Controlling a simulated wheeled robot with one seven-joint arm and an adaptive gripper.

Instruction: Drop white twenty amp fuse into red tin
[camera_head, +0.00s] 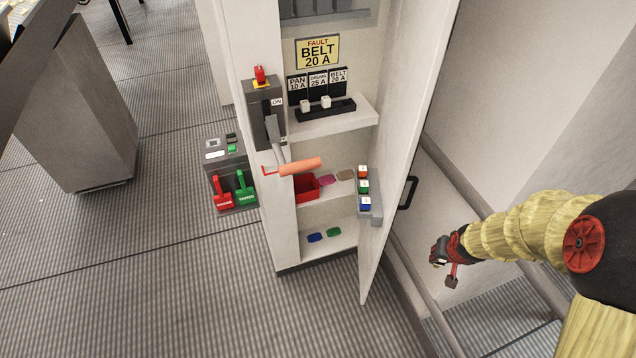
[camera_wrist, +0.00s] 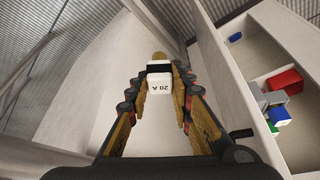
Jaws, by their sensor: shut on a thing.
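My gripper (camera_head: 446,266) is shut on a white fuse (camera_wrist: 159,84) marked 20 A, held between the fingertips in the wrist view. In the head view my gripper is to the right of the open cabinet door (camera_head: 400,150), outside the cabinet, and the fuse is too small to read there. The red tin (camera_head: 306,189) stands on the cabinet's middle shelf, left of the door. An orange lever handle (camera_head: 300,166) partly covers it in the head view. The tin also shows at the right in the wrist view (camera_wrist: 285,80), apart from my gripper.
The door carries a rack (camera_head: 371,210) with red, green and blue blocks, and a black handle (camera_head: 408,192). Pink (camera_head: 327,180) and tan pads lie beside the tin; blue (camera_head: 314,237) and green pads lie below. A fuse holder (camera_head: 325,109) bears two white fuses under the fault sign (camera_head: 318,51).

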